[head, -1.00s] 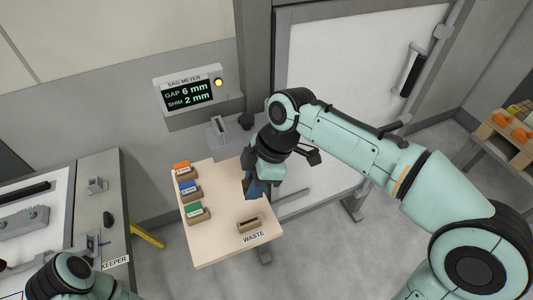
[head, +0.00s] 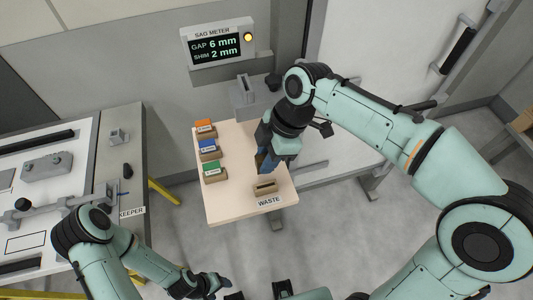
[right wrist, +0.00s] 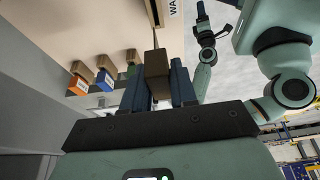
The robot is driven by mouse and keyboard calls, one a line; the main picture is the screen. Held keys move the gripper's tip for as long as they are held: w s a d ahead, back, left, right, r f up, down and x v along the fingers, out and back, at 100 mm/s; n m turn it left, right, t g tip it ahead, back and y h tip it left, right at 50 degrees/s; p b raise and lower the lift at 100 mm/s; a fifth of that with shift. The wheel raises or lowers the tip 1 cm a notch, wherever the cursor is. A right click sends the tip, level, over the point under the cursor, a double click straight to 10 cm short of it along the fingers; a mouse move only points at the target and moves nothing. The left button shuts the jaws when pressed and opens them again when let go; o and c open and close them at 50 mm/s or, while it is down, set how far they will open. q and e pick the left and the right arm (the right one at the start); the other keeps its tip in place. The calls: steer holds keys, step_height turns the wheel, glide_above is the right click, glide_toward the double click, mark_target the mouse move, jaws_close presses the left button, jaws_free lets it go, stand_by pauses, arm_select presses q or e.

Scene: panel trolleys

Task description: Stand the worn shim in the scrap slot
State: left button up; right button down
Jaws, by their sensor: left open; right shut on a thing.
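My right gripper (head: 265,166) is above the table, just behind the waste holder in the head view. It is shut on a brown block-shaped piece (right wrist: 157,72), seen between its blue fingers in the right wrist view. A thin strip sticks out beyond the block; I take this piece for the worn shim. The slotted waste holder (head: 265,188), labelled WASTE, stands near the table's front right edge. It also shows in the right wrist view (right wrist: 154,14), beyond the piece and apart from it. My left gripper (head: 222,285) is open and empty, in front of the table.
Orange (head: 205,127), blue (head: 209,148) and green (head: 214,170) tabbed holders line the left of the table (head: 235,205). A sag meter (head: 217,45) reads gap 6 mm, shim 2 mm. A grey slotted block (head: 246,95) stands behind. A workbench (head: 125,165) is at left.

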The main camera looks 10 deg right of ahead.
step_height(320, 180, down, 5)
steer(key=b, duration=0.3)
steer(key=shift+f, duration=0.15)
arm_select(q)
steer(key=f, duration=0.1)
steer(key=s+f, duration=0.1)
steer(key=f, duration=0.1)
steer(key=s+f, duration=0.1)
steer(key=shift+s+f, duration=0.2)
steer(key=shift+f, duration=0.15)
arm_select(e)
steer(key=shift+f, duration=0.3)
arm_select(q)
steer(key=shift+s+f+g+b, duration=0.15)
steer(key=shift+s+f+b, duration=0.15)
steer(key=shift+f+b, duration=0.55)
steer(key=shift+s+f+g+b, duration=0.15)
steer(key=shift+s+f+b, duration=0.1)
steer(key=shift+f+b, duration=0.6)
arm_select(e)
steer(key=shift+f, duration=2.1)
arm_select(q)
steer(key=shift+r, duration=0.15)
arm_select(e)
steer(key=c, duration=0.8)
jaws_free()
steer(key=shift+r, duration=0.1)
